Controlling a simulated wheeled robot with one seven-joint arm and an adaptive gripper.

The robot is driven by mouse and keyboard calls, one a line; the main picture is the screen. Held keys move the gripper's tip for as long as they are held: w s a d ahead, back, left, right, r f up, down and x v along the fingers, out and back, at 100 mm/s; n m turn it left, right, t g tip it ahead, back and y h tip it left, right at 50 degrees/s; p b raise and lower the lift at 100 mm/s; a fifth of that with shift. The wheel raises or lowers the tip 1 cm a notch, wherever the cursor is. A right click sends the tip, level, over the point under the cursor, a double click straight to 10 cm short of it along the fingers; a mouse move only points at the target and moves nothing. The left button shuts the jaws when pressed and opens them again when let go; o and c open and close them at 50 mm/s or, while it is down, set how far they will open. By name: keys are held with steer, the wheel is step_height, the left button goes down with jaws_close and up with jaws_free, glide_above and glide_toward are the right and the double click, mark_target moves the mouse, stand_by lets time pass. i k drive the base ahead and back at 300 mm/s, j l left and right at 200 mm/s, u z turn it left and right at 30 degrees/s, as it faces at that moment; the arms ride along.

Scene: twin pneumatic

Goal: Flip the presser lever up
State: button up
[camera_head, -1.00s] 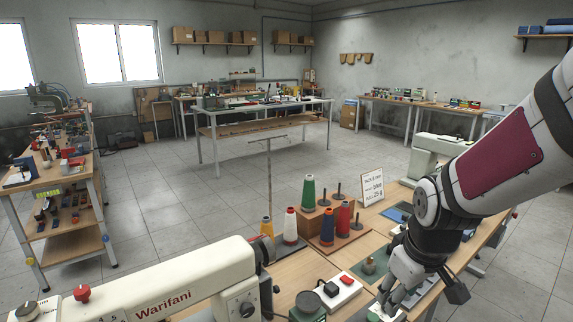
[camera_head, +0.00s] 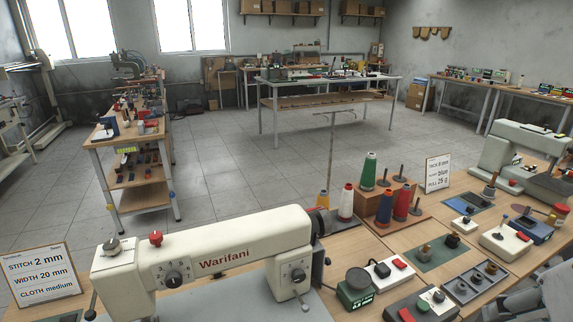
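A cream sewing machine marked Warifani (camera_head: 225,262) stands at the front of the near bench, its head at the left end. A thin dark lever-like part (camera_head: 92,302) shows low beside the head's left side; I cannot tell surely whether it is the presser lever or which way it points. The presser foot and needle area are hidden or out of frame. Grey parts of my arm end (camera_head: 535,300) show at the bottom right corner, well right of the machine. My fingers cannot be made out clearly, so their opening is unclear.
A card (camera_head: 42,275) reading stitch 2 mm, width 20 mm, cloth medium stands left of the machine. Thread cones (camera_head: 384,207), a switch box (camera_head: 390,270) and a grey compartment tray (camera_head: 475,283) lie to its right. A second machine (camera_head: 520,150) stands far right.

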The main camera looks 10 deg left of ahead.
mark_target(91, 315)
steer(key=u, duration=0.45)
steer(key=j+u, duration=0.1)
steer(key=u, duration=0.75)
steer(key=j+u, duration=0.15)
steer(key=u, duration=0.25)
steer(key=i+j, duration=0.15)
steer(key=i, duration=0.15)
steer(key=i+j+z, duration=0.15)
steer(key=i, duration=0.15)
